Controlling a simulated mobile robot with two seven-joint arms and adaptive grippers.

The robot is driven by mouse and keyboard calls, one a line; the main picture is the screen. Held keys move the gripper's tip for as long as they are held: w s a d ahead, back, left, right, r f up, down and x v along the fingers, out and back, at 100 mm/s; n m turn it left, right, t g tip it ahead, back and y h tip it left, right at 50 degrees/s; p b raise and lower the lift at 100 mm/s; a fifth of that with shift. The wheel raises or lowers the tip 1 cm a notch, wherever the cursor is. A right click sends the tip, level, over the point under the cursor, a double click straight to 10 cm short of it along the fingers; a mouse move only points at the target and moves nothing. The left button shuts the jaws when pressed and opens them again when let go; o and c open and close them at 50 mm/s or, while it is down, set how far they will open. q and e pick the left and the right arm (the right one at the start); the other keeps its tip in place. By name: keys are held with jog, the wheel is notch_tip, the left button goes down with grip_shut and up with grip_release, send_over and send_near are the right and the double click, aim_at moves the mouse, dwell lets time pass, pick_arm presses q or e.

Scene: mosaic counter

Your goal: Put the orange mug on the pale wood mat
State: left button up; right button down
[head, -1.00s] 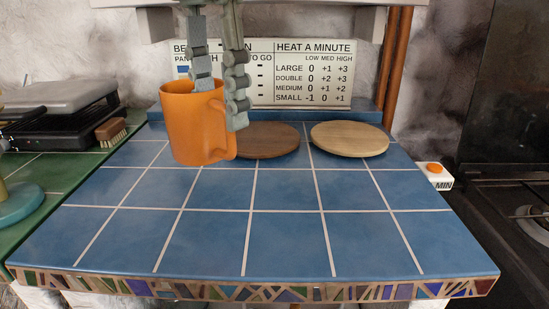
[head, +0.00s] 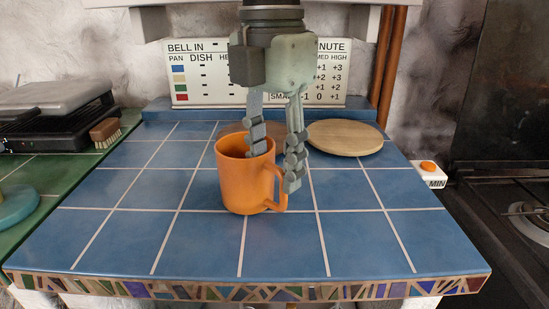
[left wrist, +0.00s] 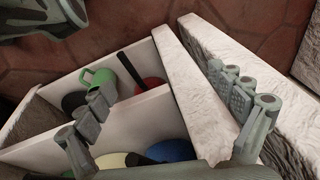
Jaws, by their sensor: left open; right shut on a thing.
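The orange mug (head: 236,182) is upright over the middle of the blue tiled counter, in the head view. My right gripper (head: 272,168) is shut on its wall from above, one finger inside the mug and the other outside near the handle. I cannot tell whether the mug's base touches the tiles. The pale wood mat (head: 345,138) is a bare round board, farther back and to the right of the mug. My left gripper (left wrist: 160,88) is open and empty in the left wrist view, above shelf compartments.
A dark wood mat (head: 226,129) lies behind the mug, largely hidden by it and my right gripper. A white timer (head: 432,176) with an orange button sits right of the counter. A brush (head: 107,132) lies at the left. A green mug (left wrist: 100,77) sits in a compartment below my left gripper.

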jog(key=shift+f, duration=0.15)
jog(key=c, duration=1)
grip_release()
jog(key=shift+c, duration=0.2)
pick_arm(q)
jog(key=shift+w+r, duration=0.3)
jog(key=shift+r, duration=0.3)
pick_arm(e)
jog(key=shift+o, duration=0.4)
